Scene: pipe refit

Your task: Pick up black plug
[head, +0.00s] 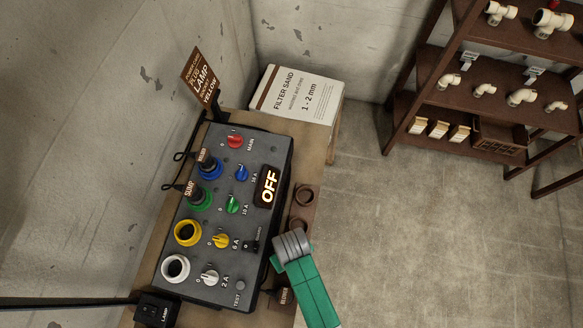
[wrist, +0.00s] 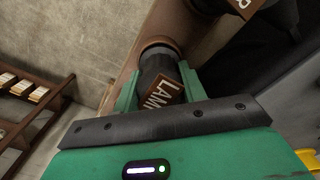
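A black plug (wrist: 158,70) with a brown tag lettered "LAM…" sits in a round brown holder (wrist: 158,45) in the wrist view. My gripper (wrist: 160,74) has its two green fingers on either side of the plug. No clear gap shows between fingers and plug, but I cannot tell whether they press on it. In the head view my green and grey arm end (head: 292,246) is over the brown rack beside the panel and hides the plug there.
A grey control panel (head: 222,270) with coloured sockets, knobs and an "OFF" display (head: 268,187) stands left of my arm. Two plugs with tags sit in the blue and green sockets. An empty ring holder (head: 305,195) is behind my gripper. A filter sand box (head: 300,95) stands beyond.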

